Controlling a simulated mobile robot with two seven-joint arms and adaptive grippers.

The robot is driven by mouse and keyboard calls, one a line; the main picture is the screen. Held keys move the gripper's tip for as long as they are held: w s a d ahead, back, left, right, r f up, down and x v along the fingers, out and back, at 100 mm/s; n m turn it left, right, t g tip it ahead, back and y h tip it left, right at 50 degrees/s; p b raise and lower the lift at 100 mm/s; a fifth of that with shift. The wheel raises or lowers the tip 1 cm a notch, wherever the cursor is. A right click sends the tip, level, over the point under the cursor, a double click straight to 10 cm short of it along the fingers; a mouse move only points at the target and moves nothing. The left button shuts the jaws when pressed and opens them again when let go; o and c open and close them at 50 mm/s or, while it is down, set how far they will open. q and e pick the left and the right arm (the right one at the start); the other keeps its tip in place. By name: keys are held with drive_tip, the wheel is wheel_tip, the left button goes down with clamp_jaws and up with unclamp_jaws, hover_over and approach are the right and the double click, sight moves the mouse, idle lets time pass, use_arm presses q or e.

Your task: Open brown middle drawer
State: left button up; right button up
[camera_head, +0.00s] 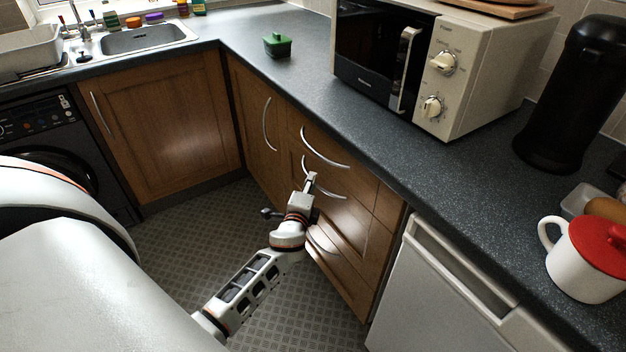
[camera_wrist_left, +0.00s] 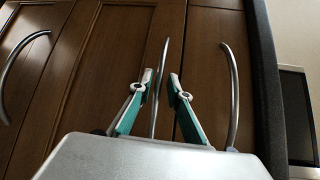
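The brown middle drawer (camera_head: 345,214) is in the wooden unit under the counter and looks shut. Its curved metal handle (camera_head: 326,191) is partly hidden by my left gripper in the head view. My left gripper (camera_head: 311,180) is at this handle. In the left wrist view the two green and grey fingers (camera_wrist_left: 160,78) are apart, with the middle handle (camera_wrist_left: 156,112) standing between them. I see gaps on both sides, so the fingers do not appear to clamp it. My right gripper is not in view.
The top drawer handle (camera_head: 322,152) is just above, and it shows right of the fingers in the wrist view (camera_wrist_left: 232,95). A lower handle (camera_head: 320,245) is below. A cupboard handle (camera_head: 267,125) is left. The counter edge (camera_head: 372,158) overhangs. The floor (camera_head: 180,250) in front is clear.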

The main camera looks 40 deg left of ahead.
use_arm(q)
drive_tip(key=shift+x, duration=1.3)
clamp_jaws()
